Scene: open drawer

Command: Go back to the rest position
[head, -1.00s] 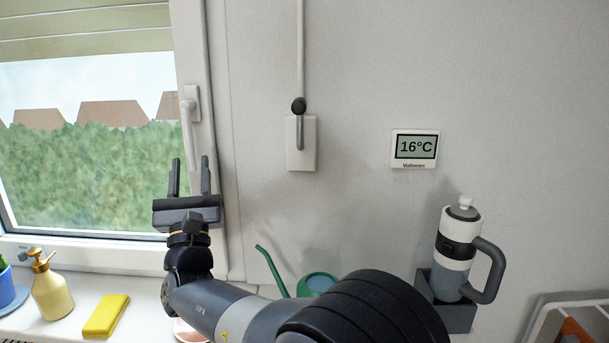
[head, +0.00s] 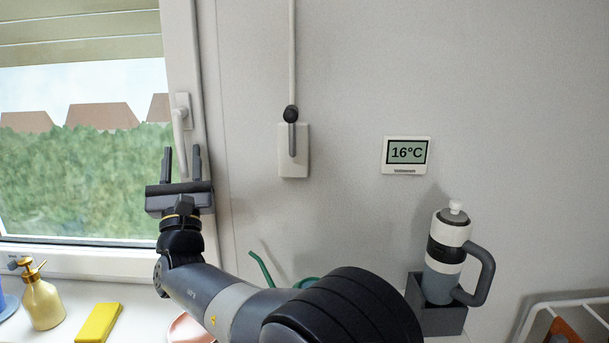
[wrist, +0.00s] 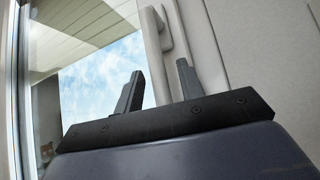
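The white window handle (head: 180,138) is just above and behind the fingers in the head view, pointing down; the wrist view shows the handle (wrist: 153,35) beyond the fingers. I cannot tell the exact gap between fingers and handle, but no grip on it shows.
A yellow soap dispenser (head: 42,297), a yellow sponge (head: 98,322), a pink dish (head: 188,328) and a green watering can (head: 262,268) stand along the sill. A flask (head: 448,258) sits in a grey holder at right. A wall thermometer (head: 406,154) and a lever switch (head: 293,150) are on the wall.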

